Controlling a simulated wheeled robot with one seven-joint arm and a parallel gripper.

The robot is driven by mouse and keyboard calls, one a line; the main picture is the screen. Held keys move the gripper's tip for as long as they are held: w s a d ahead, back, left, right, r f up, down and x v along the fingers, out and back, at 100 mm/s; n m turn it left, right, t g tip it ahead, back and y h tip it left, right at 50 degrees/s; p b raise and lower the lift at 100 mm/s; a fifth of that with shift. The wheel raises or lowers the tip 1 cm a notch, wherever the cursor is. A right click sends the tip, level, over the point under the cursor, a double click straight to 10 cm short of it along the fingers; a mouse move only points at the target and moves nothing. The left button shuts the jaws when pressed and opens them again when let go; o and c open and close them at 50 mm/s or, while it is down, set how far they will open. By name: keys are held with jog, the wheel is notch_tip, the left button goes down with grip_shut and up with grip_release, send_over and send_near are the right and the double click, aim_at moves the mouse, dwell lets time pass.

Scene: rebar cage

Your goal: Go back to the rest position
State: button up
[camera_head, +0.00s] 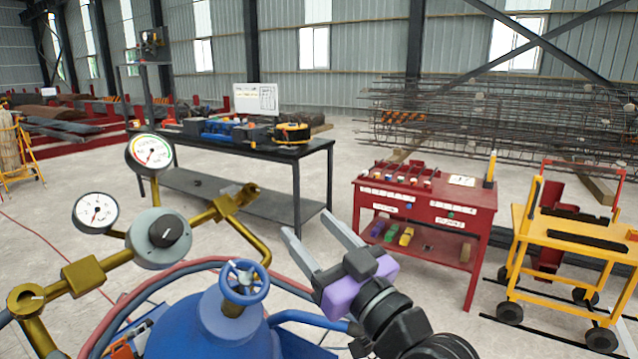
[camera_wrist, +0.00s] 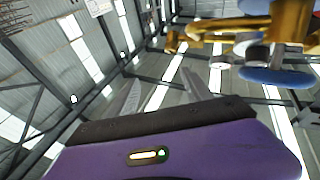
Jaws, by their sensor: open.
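My gripper (camera_head: 318,247) is raised in the lower middle of the head view, with its two grey fingers apart and nothing between them. In the wrist view, my gripper (camera_wrist: 163,92) points up toward the roof and windows, its fingers spread and empty. A brass regulator (camera_head: 160,238) with two round gauges stands to its left in the head view. A blue gas cylinder (camera_head: 215,325) with a blue handwheel valve (camera_head: 244,282) is just left of and below the gripper. The regulator's brass parts (camera_wrist: 290,22) also show at the upper right of the wrist view.
A dark workbench (camera_head: 313,150) with tools stands behind. A red cart (camera_head: 480,212) and a yellow trolley (camera_head: 570,240) stand at the right. A rebar cage (camera_head: 500,120) lies at the back right. Hoses (camera_head: 190,270) run around the cylinder. Floor between bench and red cart is clear.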

jog(key=s+d+f+m+t+h, duration=0.4)
jog(key=s+d+f+m+h, duration=0.55)
jog(key=s+d+f, duration=0.55)
jog(key=s+d+f+g+h, duration=0.1)
jog(key=s+f, duration=0.3)
jog(key=s, duration=0.6)
jog(key=s+d+f+n+g+h, duration=0.1)
jog(key=s+d+f+g, duration=0.2)
jog(key=s, duration=0.6)
jog(key=s+d+f+g+h, duration=0.1)
jog(key=s+f, duration=0.4)
jog(key=s, duration=0.5)
jog(key=shift+s+d+g, duration=0.3)
jog(key=shift+d+g, duration=0.1)
jog(key=shift+g, duration=0.2)
jog(key=shift+n, duration=0.25)
